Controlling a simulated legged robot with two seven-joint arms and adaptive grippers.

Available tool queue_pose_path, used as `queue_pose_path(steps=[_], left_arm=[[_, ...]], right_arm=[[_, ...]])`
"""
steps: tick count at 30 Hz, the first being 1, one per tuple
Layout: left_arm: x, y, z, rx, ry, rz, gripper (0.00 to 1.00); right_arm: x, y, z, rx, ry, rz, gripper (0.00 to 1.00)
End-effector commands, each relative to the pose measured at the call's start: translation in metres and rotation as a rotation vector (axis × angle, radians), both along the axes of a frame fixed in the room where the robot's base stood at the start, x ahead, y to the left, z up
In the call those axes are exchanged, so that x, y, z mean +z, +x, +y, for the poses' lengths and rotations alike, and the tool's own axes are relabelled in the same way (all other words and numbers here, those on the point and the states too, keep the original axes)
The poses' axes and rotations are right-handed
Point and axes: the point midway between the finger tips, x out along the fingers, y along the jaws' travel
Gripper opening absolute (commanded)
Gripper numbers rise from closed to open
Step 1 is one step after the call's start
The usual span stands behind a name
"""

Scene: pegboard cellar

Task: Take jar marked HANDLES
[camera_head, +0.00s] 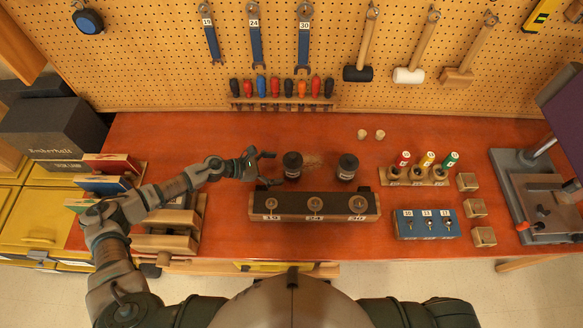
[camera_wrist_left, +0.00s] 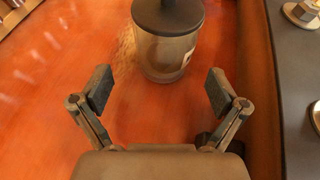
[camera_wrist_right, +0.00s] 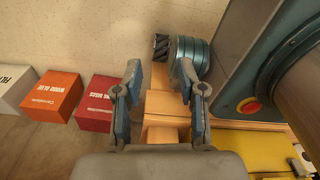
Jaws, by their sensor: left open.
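Two dark-lidded jars stand on the red-orange bench: a left jar (camera_head: 292,166) and a right jar (camera_head: 347,168). I cannot read a marking on either in the head view. My left gripper (camera_head: 268,168) is open and empty, just left of the left jar. In the left wrist view a clear jar with a dark lid (camera_wrist_left: 168,52) stands upright beyond the open fingers (camera_wrist_left: 157,92), not between them. A pale label shows at its right edge, its words hidden. My right gripper (camera_wrist_right: 160,82) is open and empty, away from the jars; the head view does not show it.
A dark rack with numbered pieces (camera_head: 290,206) stands in front of the jars, close to the left gripper. A screwdriver rack (camera_head: 280,101) is behind. A bottle stand (camera_head: 413,178) and blue block (camera_head: 427,224) stand right. Bare bench (camera_head: 200,135) lies behind the left arm.

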Motion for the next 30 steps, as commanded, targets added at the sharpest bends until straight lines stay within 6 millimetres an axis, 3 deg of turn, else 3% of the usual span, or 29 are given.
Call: queue_pose_path(steps=[6,15,23,30], left_arm=[[-0.007,0.002,-0.013,-0.001,-0.002,0.001,0.98],[-0.025,0.01,-0.049,0.0,-0.005,0.002,0.98],[-0.026,0.011,-0.052,0.002,-0.003,0.001,0.98],[-0.026,0.011,-0.052,0.002,-0.002,0.001,0.38]], right_arm=[[0.004,0.004,-0.011,0.004,-0.014,-0.005,0.4],[0.013,0.004,-0.02,0.004,-0.024,-0.006,0.4],[0.012,0.004,-0.012,0.001,-0.013,-0.006,0.4],[0.012,0.004,-0.005,-0.001,-0.005,-0.005,0.4]])
